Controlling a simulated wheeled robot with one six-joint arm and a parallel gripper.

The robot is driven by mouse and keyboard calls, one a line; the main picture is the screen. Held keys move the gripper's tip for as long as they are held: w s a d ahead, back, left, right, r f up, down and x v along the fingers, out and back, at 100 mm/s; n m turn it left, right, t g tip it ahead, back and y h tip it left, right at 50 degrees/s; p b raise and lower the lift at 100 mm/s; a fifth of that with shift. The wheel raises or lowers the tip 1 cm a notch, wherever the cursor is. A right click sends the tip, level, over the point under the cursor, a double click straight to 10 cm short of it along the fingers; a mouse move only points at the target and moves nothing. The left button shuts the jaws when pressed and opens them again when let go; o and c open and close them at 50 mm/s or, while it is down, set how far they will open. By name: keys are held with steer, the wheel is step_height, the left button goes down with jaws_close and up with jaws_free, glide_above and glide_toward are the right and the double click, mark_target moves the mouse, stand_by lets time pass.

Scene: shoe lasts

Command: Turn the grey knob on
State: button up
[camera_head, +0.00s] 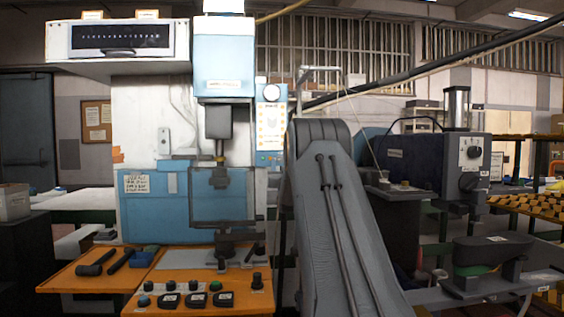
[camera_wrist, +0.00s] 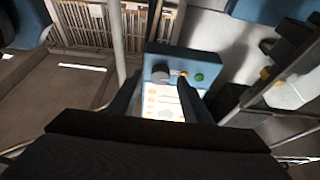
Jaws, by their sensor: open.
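The grey knob (camera_wrist: 160,75) sits on a small blue control box (camera_wrist: 172,59) in the wrist view, beside an orange button and a green button (camera_wrist: 199,77). A white label sheet with orange marks (camera_wrist: 164,101) lies below it. My gripper (camera_wrist: 159,80) is open, with its two dark fingers on either side of the knob and label in the picture. I cannot tell whether they touch the box. In the head view the same panel (camera_head: 271,120) hangs on the blue and white machine. The gripper cannot be made out in the head view.
The blue machine (camera_head: 222,66) has an orange bench (camera_head: 82,269) with hammers and a row of black knobs in front. My grey arm link (camera_head: 340,230) hides part of the middle. A dark machine (camera_head: 470,160) stands at right.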

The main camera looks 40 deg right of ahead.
steer(key=shift+w+d+r, duration=0.25)
steer(key=shift+w+d, duration=0.1)
steer(key=shift+w, duration=0.25)
steer(key=c, duration=1)
steer(key=shift+c, duration=0.2)
